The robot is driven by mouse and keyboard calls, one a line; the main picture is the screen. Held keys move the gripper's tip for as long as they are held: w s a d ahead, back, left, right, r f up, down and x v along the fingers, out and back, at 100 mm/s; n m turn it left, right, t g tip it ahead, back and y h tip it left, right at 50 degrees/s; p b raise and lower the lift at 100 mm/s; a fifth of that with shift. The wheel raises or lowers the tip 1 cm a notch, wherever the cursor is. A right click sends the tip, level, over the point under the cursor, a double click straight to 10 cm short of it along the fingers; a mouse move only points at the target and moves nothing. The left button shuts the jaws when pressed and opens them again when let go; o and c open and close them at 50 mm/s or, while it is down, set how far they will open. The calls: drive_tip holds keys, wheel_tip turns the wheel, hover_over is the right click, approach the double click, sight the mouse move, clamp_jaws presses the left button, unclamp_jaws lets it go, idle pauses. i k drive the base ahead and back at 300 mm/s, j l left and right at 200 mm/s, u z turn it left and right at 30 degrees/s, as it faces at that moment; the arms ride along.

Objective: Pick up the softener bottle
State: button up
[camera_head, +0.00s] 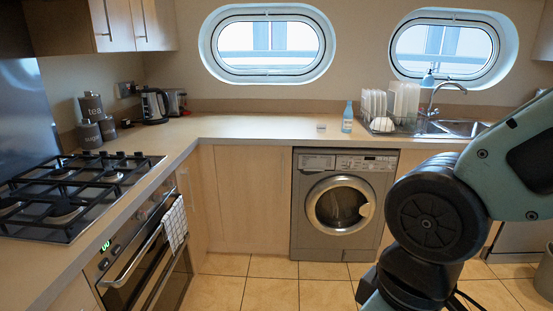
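A small light-blue bottle (347,117), which looks like the softener bottle, stands upright on the back worktop. It is above the right part of the washing machine, just left of the dish rack. My arm fills the right side of the view, in front of the sink area. My gripper is out of the frame, so its fingers and what they hold cannot be seen.
A small white object (321,127) sits left of the bottle. The dish rack (393,123) with plates and a bowl stands close on its right. The worktop (250,127) further left is clear. The washing machine (341,205) is below, and tiled floor (270,290) is open in front.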

sight(348, 113)
drive_tip(key=i, duration=1)
drive_tip(key=i+j+z, duration=0.15)
drive_tip(key=i, duration=0.85)
drive_tip(key=i+j+z, duration=0.1)
drive_tip(key=i+z, duration=0.15)
drive_tip(key=i, duration=0.15)
drive_tip(key=i+j+z, duration=0.2)
drive_tip(key=i, duration=0.2)
drive_tip(key=i+j+z, duration=0.25)
drive_tip(key=i+l, duration=0.1)
drive_tip(key=i, duration=0.05)
